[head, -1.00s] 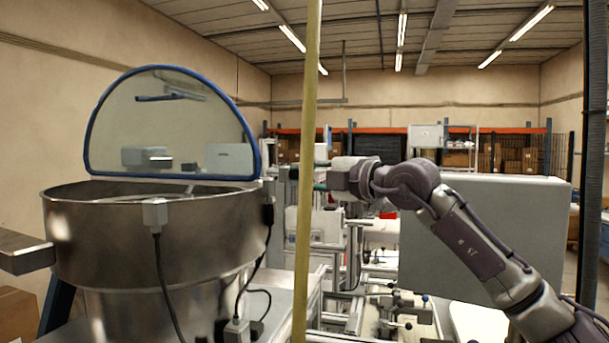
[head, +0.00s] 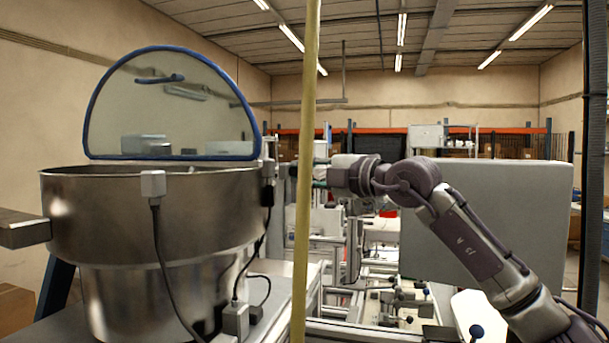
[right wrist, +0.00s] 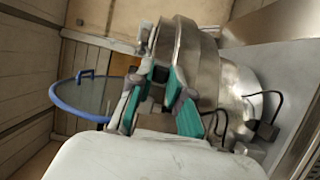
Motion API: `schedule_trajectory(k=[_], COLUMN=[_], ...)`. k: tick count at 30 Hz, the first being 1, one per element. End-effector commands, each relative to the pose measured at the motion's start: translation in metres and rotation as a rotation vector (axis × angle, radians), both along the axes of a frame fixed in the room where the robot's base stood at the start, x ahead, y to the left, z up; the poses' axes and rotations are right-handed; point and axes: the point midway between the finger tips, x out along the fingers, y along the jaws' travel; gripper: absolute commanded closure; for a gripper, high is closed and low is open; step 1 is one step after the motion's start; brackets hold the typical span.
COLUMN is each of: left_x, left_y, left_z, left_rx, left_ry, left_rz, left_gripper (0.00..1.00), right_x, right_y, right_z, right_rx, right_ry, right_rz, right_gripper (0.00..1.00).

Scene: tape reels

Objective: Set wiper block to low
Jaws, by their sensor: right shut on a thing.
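The steel bowl (head: 150,215) stands at the left in the head view. It also shows on its side in the right wrist view (right wrist: 195,60). My right gripper (head: 318,174) is at the bowl's right rim, partly hidden behind a yellow post. In the right wrist view its teal-padded fingers (right wrist: 157,80) are closed around a small dark part, the wiper block (right wrist: 160,73), at the rim. The fingers hide most of the block, and its height setting cannot be read. My left gripper is not in view.
A yellow post (head: 305,120) stands upright close in front. A blue-edged clear guard (head: 172,105) rises behind the bowl. Cabled sensors (head: 153,184) hang on the bowl wall. A grey box (head: 490,220) stands behind my right arm. Machine rails (head: 370,320) lie below.

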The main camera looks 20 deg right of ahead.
Motion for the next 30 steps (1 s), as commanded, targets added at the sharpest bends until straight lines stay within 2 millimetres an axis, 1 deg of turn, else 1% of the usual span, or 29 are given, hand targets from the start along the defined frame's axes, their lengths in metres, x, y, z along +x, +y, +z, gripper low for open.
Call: schedule_trajectory(k=[1,2,3,6,14,17,20,30], left_x=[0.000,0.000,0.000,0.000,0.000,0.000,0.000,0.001], left_y=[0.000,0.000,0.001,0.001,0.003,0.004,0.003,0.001], left_z=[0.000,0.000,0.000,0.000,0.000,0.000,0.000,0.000], left_rx=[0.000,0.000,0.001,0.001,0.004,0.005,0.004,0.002], left_ry=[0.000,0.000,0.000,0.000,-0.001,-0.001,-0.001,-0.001], left_rz=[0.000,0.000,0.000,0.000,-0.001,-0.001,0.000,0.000], left_gripper=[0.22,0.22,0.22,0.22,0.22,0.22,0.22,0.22], right_x=[0.002,0.002,0.002,0.002,0.001,-0.003,-0.012,-0.071], right_y=[0.002,0.002,0.002,0.002,0.001,-0.002,-0.009,-0.048], right_z=[-0.008,-0.008,-0.009,-0.008,-0.005,-0.005,-0.005,-0.006], right_rx=[-0.009,-0.009,-0.010,-0.009,-0.006,-0.005,-0.004,-0.007], right_ry=[0.017,0.018,0.019,0.017,0.012,0.011,0.010,0.012], right_rz=[0.003,0.003,0.003,0.003,0.002,0.001,0.000,-0.001], right_gripper=[1.00,0.79,0.72,0.56,0.56,0.56,0.56,0.56])
